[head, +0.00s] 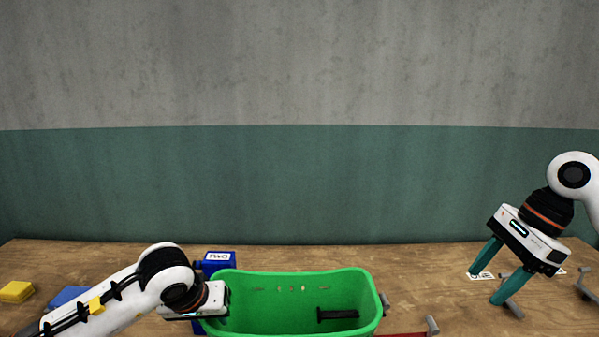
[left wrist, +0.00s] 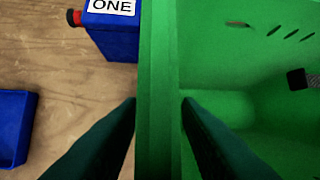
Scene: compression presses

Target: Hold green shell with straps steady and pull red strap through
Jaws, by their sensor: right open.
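The green shell (head: 372,290) is an open tub at the bottom centre of the head view; its wall (left wrist: 158,90) runs down the middle of the left wrist view. My left gripper's fingers (left wrist: 158,103) lie on both sides of this wall, close against it, and appear shut on it. A black T-shaped piece (head: 338,315) lies inside the shell, with slots in the wall above. A red strip (head: 402,335), probably the red strap, shows at the bottom edge, right of the shell. My right gripper (head: 486,289) is open and empty over the table, well right of the shell.
A blue box (head: 220,258) labelled ONE stands behind the shell's left end. A yellow block (head: 16,291) and a blue tray (head: 68,296) lie at the left. Grey handles (head: 432,325) and white labels (head: 481,275) are at the right. The back of the wooden table (head: 430,265) is clear.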

